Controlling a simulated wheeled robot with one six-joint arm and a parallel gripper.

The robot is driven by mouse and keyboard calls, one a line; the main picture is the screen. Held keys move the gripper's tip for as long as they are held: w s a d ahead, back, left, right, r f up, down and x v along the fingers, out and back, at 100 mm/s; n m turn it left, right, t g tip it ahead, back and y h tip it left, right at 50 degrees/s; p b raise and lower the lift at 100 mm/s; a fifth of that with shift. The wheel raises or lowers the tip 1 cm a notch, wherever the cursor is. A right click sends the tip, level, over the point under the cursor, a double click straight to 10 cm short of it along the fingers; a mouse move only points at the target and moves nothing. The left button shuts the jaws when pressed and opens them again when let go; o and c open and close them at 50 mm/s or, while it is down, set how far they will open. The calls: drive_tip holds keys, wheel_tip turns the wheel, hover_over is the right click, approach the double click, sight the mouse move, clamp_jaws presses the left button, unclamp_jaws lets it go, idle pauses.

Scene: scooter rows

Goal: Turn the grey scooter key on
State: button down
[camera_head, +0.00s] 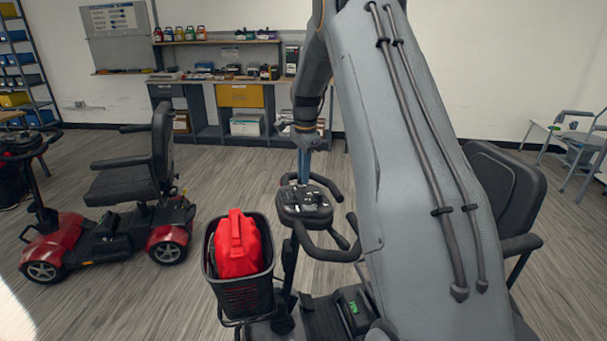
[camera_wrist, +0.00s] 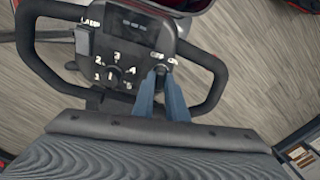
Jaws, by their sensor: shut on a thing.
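The grey scooter's control console (camera_head: 303,205) stands upright near the middle of the head view, between black loop handlebars. In the wrist view the console (camera_wrist: 110,48) shows a numbered dial (camera_wrist: 114,73), a dark display (camera_wrist: 138,24) and OFF and ON labels. My gripper (camera_head: 304,180) reaches down onto the console from above. In the wrist view, my gripper's blue fingertips (camera_wrist: 162,74) are closed together just below the OFF and ON labels, shut on the key there. The fingers mostly hide the key, and I cannot tell which way it is turned.
A black basket (camera_head: 243,293) holding a red bag (camera_head: 238,246) is in front of the console. The scooter's dark seat (camera_head: 508,190) is behind my arm. A red scooter (camera_head: 120,220) stands at left. Shelves and a workbench (camera_head: 225,85) line the back wall. Floor between is clear.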

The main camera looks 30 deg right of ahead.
drive_tip(key=m, duration=0.4)
drive_tip(key=shift+w+g+b, duration=0.1)
drive_tip(key=shift+g+b, duration=0.2)
drive_tip(key=shift+b, duration=0.1)
drive_tip(key=shift+m, duration=1.8)
drive_tip(key=shift+m+g, duration=0.3)
drive_tip(key=c, duration=1.8)
unclamp_jaws()
drive_tip(key=shift+o, duration=0.2)
drive_tip(key=shift+w+d+r+b, duration=0.15)
drive_tip(key=shift+r+b, duration=0.45)
drive_tip(key=shift+r, duration=1.4)
drive_tip(key=shift+w+d+r+b, duration=0.15)
drive_tip(key=shift+r+b, duration=0.45)
drive_tip(key=shift+r, duration=1.35)
